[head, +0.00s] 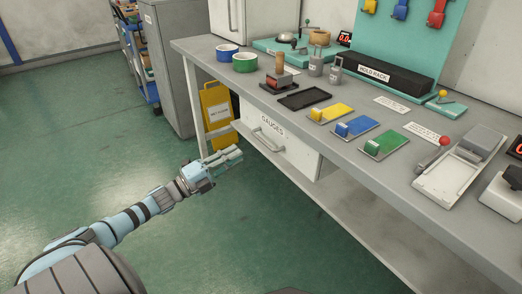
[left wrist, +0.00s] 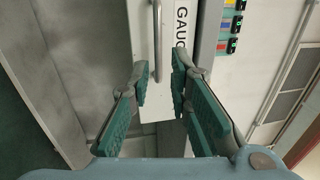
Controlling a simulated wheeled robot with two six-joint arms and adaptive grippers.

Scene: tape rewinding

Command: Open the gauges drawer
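The white gauges drawer (head: 285,150) hangs under the workbench top and looks shut. Its label reads "GAUGES". A grey bar handle (head: 267,140) is on its front. In the left wrist view the drawer front (left wrist: 170,100) and the handle (left wrist: 157,40) are ahead, with the handle beyond the fingertips and between their lines. My left gripper (head: 238,156) is in front of the drawer, left of and a little below the handle. Its fingers (left wrist: 160,85) are spread apart with nothing between them. My right gripper is in neither view.
The workbench (head: 360,140) carries blue and green tape rings, coloured blocks, a black tray and a hold rack. A lower shelf (head: 340,222) lies under the drawer. A yellow folded sign (head: 216,112) stands by the bench leg. The green floor around my left arm is clear.

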